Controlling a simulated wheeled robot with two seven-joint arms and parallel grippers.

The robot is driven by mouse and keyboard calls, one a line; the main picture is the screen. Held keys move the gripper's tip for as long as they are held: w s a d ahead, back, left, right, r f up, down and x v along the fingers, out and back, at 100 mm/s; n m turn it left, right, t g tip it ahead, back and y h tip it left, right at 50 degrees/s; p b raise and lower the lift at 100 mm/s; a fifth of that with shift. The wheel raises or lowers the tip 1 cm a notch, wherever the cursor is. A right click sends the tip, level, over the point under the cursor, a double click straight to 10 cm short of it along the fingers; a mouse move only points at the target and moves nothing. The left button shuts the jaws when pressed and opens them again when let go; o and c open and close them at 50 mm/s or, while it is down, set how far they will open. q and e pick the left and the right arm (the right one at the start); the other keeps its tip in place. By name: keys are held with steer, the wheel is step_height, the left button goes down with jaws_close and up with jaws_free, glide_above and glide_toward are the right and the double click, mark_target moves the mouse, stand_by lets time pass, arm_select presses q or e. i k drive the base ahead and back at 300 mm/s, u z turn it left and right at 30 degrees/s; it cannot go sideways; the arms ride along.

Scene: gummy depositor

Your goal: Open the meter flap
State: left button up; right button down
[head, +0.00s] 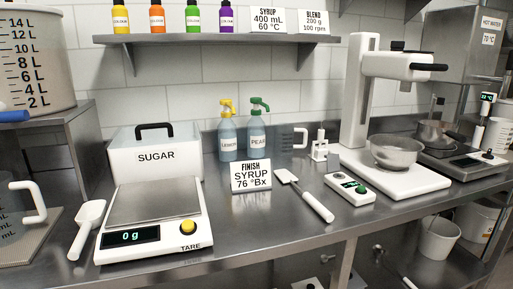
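A small white handheld device (350,190), which looks like the meter, lies on the steel counter right of centre. Neither of my grippers is in view, and nothing touches the device.
A white spatula (305,194) lies just left of the device. A sign (251,175) stands further left, beside a scale (152,220) reading 0 g. The counter's front middle is clear.

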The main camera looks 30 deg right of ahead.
mark_target(332, 159)
steer(key=u, duration=2.05)
steer(key=k, duration=1.45)
steer(key=z, duration=1.65)
steer(key=i, duration=0.1)
steer(key=z, duration=0.1)
